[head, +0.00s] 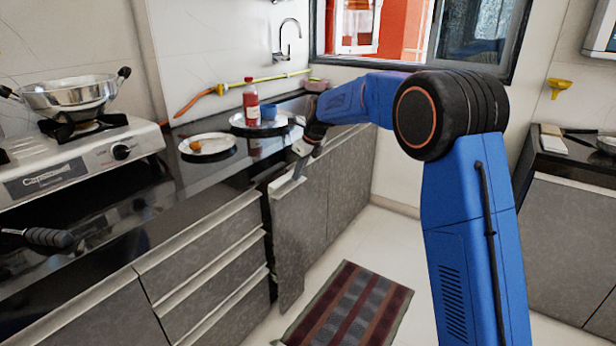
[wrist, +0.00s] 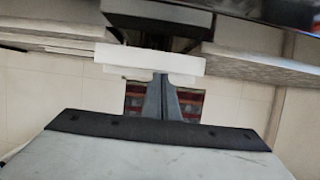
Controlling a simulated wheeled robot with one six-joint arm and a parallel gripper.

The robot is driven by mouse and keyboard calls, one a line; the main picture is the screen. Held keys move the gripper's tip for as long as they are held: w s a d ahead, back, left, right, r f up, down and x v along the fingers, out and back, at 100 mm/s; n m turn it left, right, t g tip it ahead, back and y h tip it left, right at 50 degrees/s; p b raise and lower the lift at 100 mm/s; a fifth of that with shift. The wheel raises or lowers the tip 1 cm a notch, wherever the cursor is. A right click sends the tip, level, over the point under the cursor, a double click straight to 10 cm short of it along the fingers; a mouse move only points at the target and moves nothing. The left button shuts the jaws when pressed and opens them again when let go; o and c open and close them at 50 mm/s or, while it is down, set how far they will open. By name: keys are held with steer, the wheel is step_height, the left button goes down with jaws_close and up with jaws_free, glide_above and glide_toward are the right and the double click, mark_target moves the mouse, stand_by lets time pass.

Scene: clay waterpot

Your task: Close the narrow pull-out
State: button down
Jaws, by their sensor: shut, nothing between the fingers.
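The narrow pull-out (head: 289,240) is a tall, slim grey front in the counter row. It stands out from the cabinet faces beside it, so it is partly open. A pale strip runs along its top, and in the wrist view a pale strip (wrist: 150,58) lies just ahead of my fingers. My gripper (head: 299,168) is at the top of the pull-out, pointing down. In the wrist view, my gripper (wrist: 161,78) has its grey fingers together and empty, close to the strip. I cannot tell whether they touch it.
Drawers (head: 205,265) with pale pull strips are left of the pull-out, and grey cabinet doors (head: 340,185) are right of it. The black counter holds a plate (head: 207,144) and a red bottle (head: 251,105). A striped rug (head: 350,308) lies on the open floor.

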steer(key=shift+w+a, duration=0.8)
steer(key=shift+a, duration=0.25)
steer(key=shift+d, duration=0.15)
